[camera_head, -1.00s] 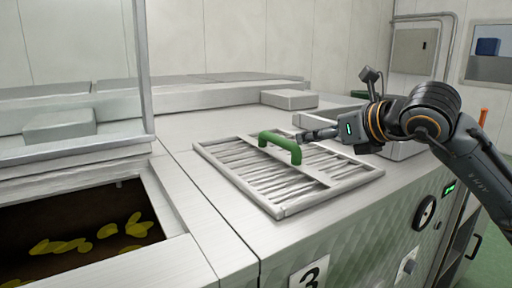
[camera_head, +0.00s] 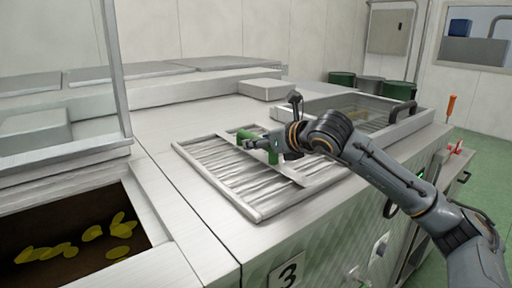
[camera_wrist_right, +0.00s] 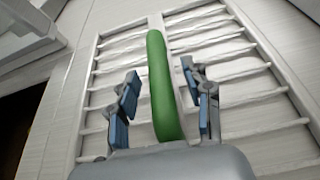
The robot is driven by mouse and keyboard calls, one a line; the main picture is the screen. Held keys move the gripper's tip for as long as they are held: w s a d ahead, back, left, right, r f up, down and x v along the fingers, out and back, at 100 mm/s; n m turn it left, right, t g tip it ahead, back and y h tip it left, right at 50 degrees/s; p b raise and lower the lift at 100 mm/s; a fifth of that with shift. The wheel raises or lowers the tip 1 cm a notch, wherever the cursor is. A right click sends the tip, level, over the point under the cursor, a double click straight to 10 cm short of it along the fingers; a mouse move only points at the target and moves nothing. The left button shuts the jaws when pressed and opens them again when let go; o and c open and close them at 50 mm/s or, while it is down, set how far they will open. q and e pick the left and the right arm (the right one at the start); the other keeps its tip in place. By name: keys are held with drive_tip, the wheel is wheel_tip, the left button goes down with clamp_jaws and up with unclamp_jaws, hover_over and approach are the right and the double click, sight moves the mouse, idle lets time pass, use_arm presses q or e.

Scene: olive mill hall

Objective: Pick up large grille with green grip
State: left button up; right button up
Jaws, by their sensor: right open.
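The large grille (camera_head: 222,172) is a slatted metal frame lying flat on the steel machine top. Its green grip (camera_head: 245,135) stands up from a bar across its middle. My right gripper (camera_head: 258,142) is at the grip and partly hides it in the head view. In the right wrist view the green grip (camera_wrist_right: 160,85) runs lengthwise between the two blue-padded fingers of my right gripper (camera_wrist_right: 163,98). The fingers are apart, with a gap on each side of the grip. My left gripper is in neither view.
An open bin (camera_head: 150,215) with yellow pieces lies at the left, under a clear guard. A second framed opening (camera_head: 368,112) with a dark handle is behind my right arm. A grey block (camera_head: 262,89) sits at the back. Green floor shows at the right.

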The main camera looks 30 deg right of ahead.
drive_tip(key=shift+x, duration=1.25)
drive_tip(key=shift+s+r, duration=0.1)
drive_tip(key=shift+s, duration=0.05)
clamp_jaws()
drive_tip(key=shift+r, duration=0.25)
drive_tip(key=shift+d, duration=0.1)
